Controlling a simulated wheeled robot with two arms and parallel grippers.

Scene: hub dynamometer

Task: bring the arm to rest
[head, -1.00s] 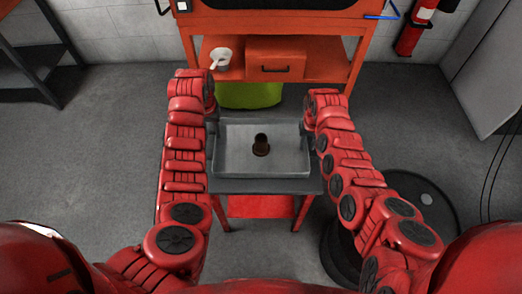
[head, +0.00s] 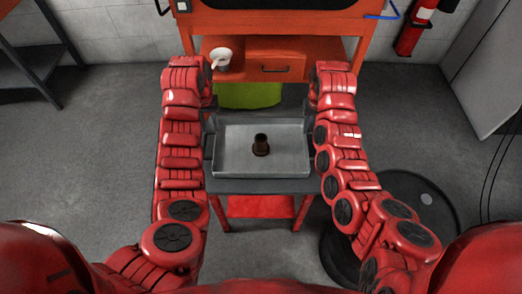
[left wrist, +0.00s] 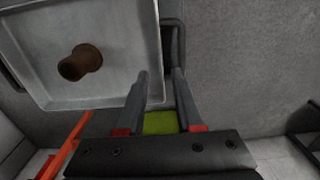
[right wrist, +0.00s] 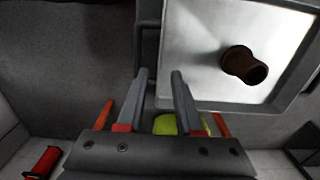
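A shallow grey metal tray (head: 225,165) stands on a small grey-topped table. A brown flanged hub-like part (head: 260,145) stands upright in it. My left gripper (left wrist: 160,75) has its fingers apart and empty, near the handle (left wrist: 178,40) on the tray's side. My right gripper (right wrist: 159,75) also has its fingers apart and empty, near the other handle (right wrist: 149,45). In the head view both grippers are mostly hidden by my red arms, which reach along either side of the tray.
The small table (head: 262,186) has a red lower shelf (head: 262,206). Behind it stand a red workbench (head: 310,30) with a drawer and white jug (head: 221,57), and a green bin (head: 247,96). A dark round drum (head: 425,205) is at the right. Open floor lies left.

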